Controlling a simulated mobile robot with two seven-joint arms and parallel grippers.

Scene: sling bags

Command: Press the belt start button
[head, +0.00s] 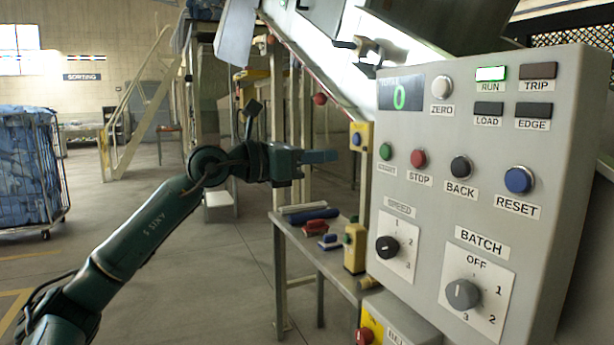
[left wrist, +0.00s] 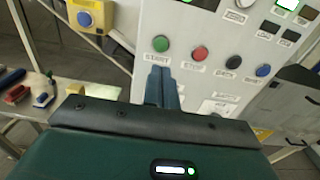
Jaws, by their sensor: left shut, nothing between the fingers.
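The grey control panel (head: 450,130) stands at the right of the head view. Its green start button (head: 386,151) is on the left of the button row, and its label is partly blurred in this view. In the left wrist view the green button (left wrist: 162,43) sits above a label that reads START. My left gripper (head: 325,156) is shut and empty, left of the panel and apart from it in the head view. In the left wrist view its fingertips (left wrist: 161,70) show just below the green button and overlap the label's lower edge. My right gripper is not in view.
A red STOP button (head: 418,158) is right of the green one, then black BACK (head: 460,167) and blue RESET (head: 518,180). A yellow box with a blue button (head: 356,140) hangs left of the panel. A bench (head: 325,250) with small tools stands below.

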